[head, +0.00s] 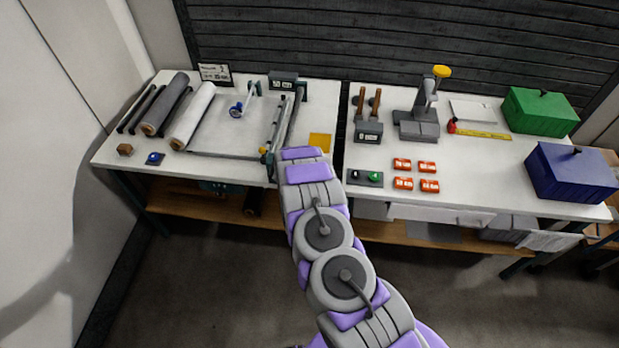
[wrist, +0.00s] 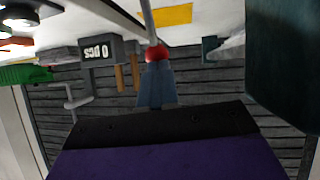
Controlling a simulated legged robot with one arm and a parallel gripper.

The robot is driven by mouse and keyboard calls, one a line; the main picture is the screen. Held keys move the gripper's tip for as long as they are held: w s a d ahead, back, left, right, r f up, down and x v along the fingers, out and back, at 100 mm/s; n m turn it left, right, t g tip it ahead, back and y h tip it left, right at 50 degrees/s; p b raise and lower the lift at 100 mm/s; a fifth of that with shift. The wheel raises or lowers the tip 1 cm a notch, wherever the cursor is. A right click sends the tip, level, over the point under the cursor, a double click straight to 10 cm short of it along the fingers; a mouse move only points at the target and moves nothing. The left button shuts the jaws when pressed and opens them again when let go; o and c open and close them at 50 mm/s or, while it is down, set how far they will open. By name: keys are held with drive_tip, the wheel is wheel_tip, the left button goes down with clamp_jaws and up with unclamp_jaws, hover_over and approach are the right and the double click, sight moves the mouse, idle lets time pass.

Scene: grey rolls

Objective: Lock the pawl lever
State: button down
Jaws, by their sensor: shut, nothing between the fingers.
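The roll stand (head: 238,125) is on the left bench, with a grey frame, a rail and teal end brackets. A small yellow knob (head: 264,150) shows at its front right corner; I cannot tell whether it belongs to the pawl lever. In the wrist view, which is upside down, a red ball (wrist: 156,53) sits on a grey-blue tapered piece. A large dark teal part (wrist: 285,60) is close on the right. My gripper (wrist: 155,128) shows as a purple and black block, shut and empty. In the head view my arm ends beside the front right corner and hides the fingers.
A grey roll (head: 167,103) and white roll (head: 194,115) lie on the left. A yellow pad (head: 320,141) is right of my arm's end. The right bench holds orange blocks, a press (head: 420,115), a green box (head: 539,110) and a blue box (head: 570,172).

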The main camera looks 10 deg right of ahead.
drive_tip(key=shift+w+d+r, duration=0.2)
drive_tip(key=shift+w+r, duration=0.1)
idle(0.4)
